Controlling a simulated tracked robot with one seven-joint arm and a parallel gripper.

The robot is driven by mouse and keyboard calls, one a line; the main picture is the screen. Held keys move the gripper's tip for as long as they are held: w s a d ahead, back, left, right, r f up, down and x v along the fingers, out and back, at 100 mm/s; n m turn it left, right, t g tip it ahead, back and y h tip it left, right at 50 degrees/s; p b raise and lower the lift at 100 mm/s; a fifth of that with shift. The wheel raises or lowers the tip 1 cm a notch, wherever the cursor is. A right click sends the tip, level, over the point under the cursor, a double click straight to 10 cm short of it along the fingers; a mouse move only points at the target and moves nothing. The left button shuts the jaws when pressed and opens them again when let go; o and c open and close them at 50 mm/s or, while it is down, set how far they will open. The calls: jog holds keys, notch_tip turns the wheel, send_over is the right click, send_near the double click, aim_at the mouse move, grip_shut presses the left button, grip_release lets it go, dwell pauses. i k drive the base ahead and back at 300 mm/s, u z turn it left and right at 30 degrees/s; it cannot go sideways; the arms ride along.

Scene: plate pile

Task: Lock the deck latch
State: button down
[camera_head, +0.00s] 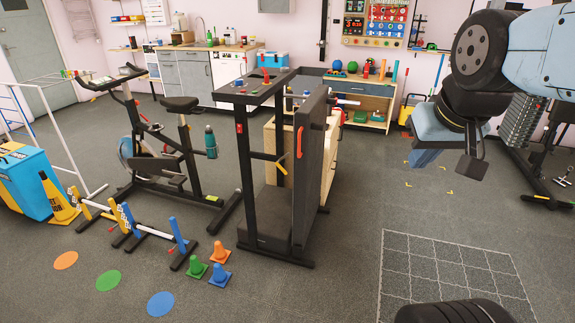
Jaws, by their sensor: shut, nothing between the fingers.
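A black treadmill (250,200) stands left of the middle with its deck (308,175) folded up, nearly upright. A small yellow lever (281,164), which looks like the deck latch, sits on the frame beside the deck and points up at a slant. I cannot tell whether it is engaged. A long red handle (299,142) is on the deck's edge. My gripper (426,157) hangs from my arm at the upper right, well to the right of the treadmill and apart from it. It is shut and empty.
An exercise bike (165,150) stands left of the treadmill. A wooden cabinet (330,150) stands close behind the deck. Floor right of the treadmill is clear, with a white grid (455,262) marked on it.

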aim_at(277, 164)
jog(key=z, duration=0.05)
jog(key=i, duration=1)
jog(key=u, duration=0.05)
